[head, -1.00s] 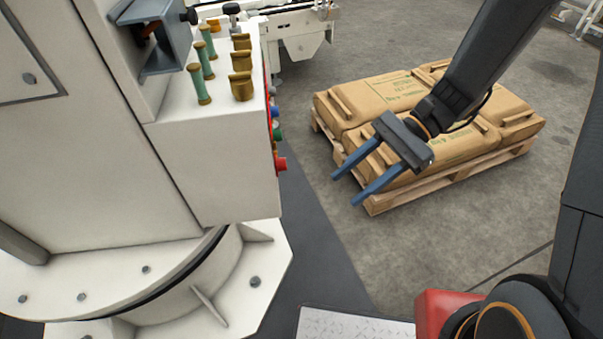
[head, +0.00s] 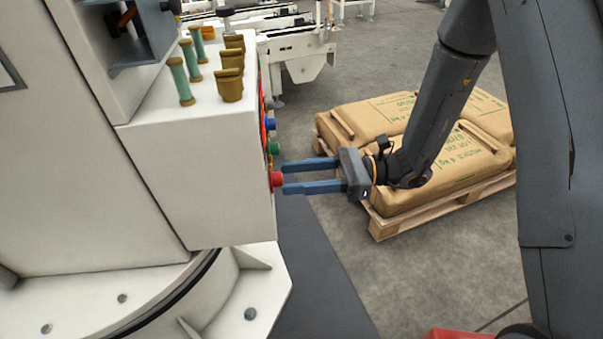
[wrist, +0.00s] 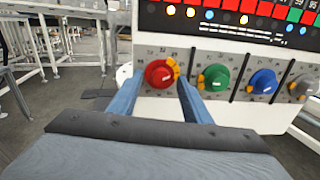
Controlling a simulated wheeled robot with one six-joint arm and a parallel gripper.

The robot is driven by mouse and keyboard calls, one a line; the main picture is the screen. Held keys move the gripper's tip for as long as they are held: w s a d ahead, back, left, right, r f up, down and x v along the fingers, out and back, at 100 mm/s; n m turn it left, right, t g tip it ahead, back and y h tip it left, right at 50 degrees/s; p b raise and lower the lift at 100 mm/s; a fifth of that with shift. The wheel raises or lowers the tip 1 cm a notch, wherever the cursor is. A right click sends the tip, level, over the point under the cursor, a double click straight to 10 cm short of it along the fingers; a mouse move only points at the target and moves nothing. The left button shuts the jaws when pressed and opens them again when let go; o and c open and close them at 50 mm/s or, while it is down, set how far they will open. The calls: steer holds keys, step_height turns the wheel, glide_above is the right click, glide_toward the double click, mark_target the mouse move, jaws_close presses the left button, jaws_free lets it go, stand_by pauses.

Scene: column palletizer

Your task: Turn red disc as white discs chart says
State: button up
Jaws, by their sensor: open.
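The red disc (wrist: 160,74) is a round knob with a yellow-orange pointer on the front of a white panel. In the wrist view my gripper (wrist: 155,88) has its two blue fingers on either side of the red disc, open; contact cannot be told. In the head view my gripper (head: 283,178) reaches left, its fingertips at the red disc (head: 276,179). Right of it in the wrist view are a green disc (wrist: 214,77), a blue disc (wrist: 262,81) and a grey-white disc (wrist: 301,86), each on its own numbered dial. A board (wrist: 232,20) with red cells and coloured dots is above; its print is too small to read.
The white cabinet (head: 200,180) stands at the left with green and brass posts on top. A pallet of sacks (head: 400,215) lies on the floor behind my arm. Conveyor frames (wrist: 60,40) stand at the left in the wrist view.

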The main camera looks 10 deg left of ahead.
steer(key=shift+x, duration=0.9)
steer(key=c, duration=1)
steer(key=shift+c, duration=0.2)
steer(key=shift+s+n, duration=0.1)
steer(key=shift+n, duration=0.3)
steer(key=shift+f+n+p, duration=0.1)
steer(key=shift+n+p, duration=0.4)
steer(key=shift+n, duration=2)
